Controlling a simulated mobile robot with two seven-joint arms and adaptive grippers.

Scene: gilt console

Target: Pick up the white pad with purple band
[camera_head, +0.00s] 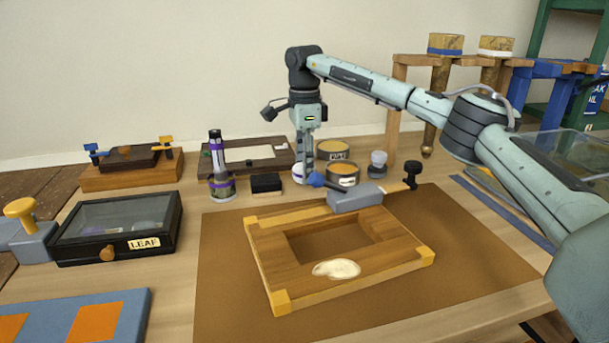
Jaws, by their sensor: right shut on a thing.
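The white pad with purple band (299,175) is small and rounded, and stands at the back of the bench, between a black block and a labelled tin. My right gripper (304,161) points down over it with its fingers shut on it. The fingers hide part of the pad, and I cannot tell whether its underside touches the bench. My left gripper is not in view.
A black block (266,184), a labelled tin (343,175) and a purple-banded bottle (217,155) stand close by. In front lie a blue-tipped tool (316,180), a grey block (355,198) and a wooden frame (270,255). The brown mat (225,285) has bare room.

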